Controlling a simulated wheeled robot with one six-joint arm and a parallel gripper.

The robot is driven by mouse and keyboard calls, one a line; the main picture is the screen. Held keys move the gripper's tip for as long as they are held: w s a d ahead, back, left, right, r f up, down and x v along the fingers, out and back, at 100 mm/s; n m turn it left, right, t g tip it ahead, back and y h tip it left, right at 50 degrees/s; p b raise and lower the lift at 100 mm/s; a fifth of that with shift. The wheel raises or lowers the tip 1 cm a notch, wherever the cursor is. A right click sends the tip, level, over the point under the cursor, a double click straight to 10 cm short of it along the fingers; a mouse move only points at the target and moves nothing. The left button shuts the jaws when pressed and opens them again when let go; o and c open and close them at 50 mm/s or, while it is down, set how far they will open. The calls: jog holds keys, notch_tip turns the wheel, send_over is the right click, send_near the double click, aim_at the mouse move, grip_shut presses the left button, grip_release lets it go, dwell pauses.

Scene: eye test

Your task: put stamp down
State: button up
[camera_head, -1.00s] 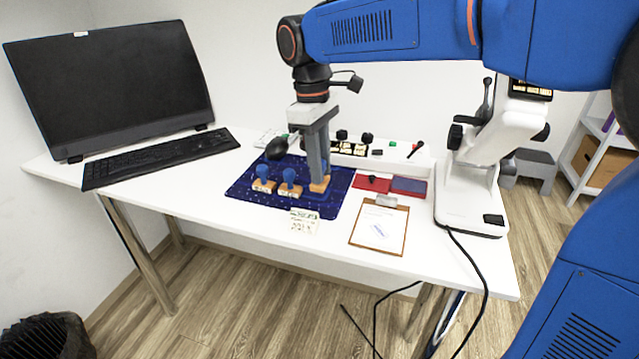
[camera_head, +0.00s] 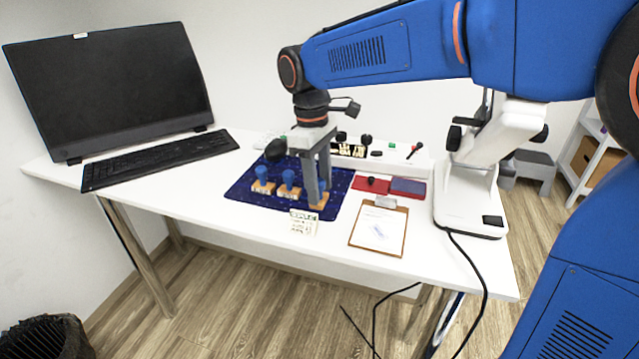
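A stamp with a wooden base (camera_head: 318,201) and a blue handle stands on the dark blue patterned mat (camera_head: 240,194), near its front right part. My gripper (camera_head: 318,190) points straight down over this stamp. Its two grey fingers are on either side of the handle, with a gap between them, and look open. The fingers hide most of the handle. Two more stamps, a left one (camera_head: 262,175) and a middle one (camera_head: 288,180), stand upright on the mat to the left, blue handles up.
A small printed card (camera_head: 304,222) lies in front of the mat. A clipboard (camera_head: 378,229), red and blue pads (camera_head: 372,185) and a white microscope (camera_head: 470,195) are to the right. A keyboard (camera_head: 160,158) and monitor (camera_head: 110,85) are at the left. A control box (camera_head: 390,155) stands behind.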

jog(key=shift+r, duration=0.1)
notch_tip(320, 180, up, 12)
jog(key=w+a, duration=0.1)
dwell(0.6)
jog(key=f, duration=0.8)
jog(key=s+d+f, duration=0.1)
jog(key=f, duration=0.2)
jog(key=shift+f, duration=0.4)
jog(key=shift+r, duration=1)
